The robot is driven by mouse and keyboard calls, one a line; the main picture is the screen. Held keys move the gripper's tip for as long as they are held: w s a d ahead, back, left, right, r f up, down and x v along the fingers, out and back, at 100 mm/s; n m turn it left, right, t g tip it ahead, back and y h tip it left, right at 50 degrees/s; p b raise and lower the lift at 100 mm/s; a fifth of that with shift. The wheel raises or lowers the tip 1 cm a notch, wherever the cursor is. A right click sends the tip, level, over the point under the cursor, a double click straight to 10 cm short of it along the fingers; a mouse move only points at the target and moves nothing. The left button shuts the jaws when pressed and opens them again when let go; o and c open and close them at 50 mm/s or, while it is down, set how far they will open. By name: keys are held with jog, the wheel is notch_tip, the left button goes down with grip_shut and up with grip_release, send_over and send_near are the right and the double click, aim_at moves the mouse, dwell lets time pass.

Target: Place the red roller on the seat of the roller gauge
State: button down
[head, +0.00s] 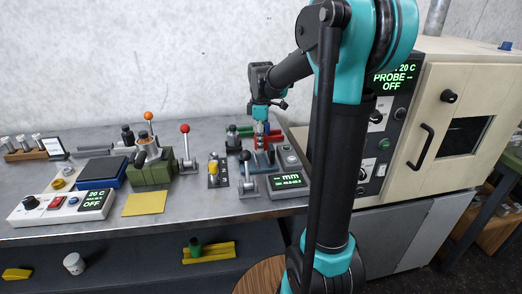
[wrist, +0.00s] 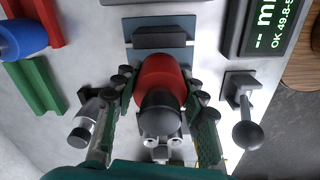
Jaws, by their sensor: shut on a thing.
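The red roller (wrist: 162,78), with a dark rounded end, is between the fingers of my gripper (wrist: 160,100) in the wrist view. My gripper is shut on it. The roller overlaps the blue-grey seat plate (wrist: 178,24) of the roller gauge, just below a dark block (wrist: 160,38). I cannot tell whether the roller touches the seat. The gauge's display (wrist: 272,28) reads mm at the right. In the head view my gripper (head: 262,142) is low over the gauge (head: 287,160), pointing down, and the roller is mostly hidden there.
A black-knobbed lever (wrist: 248,132) stands right of my fingers. A blue roller (wrist: 18,40), a red cradle (wrist: 46,16) and a green cradle (wrist: 36,86) lie left. The red-knobbed lever (head: 186,150) and yellow-knobbed switch (head: 213,170) stand nearby. The oven (head: 440,150) is right.

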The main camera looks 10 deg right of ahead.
jog(key=shift+f, duration=1.85)
jog(key=shift+f, duration=0.1)
jog(key=c, duration=0.9)
grip_release()
jog(key=shift+o, duration=0.2)
notch_tip(320, 180, up, 12)
jog(key=shift+r, duration=0.1)
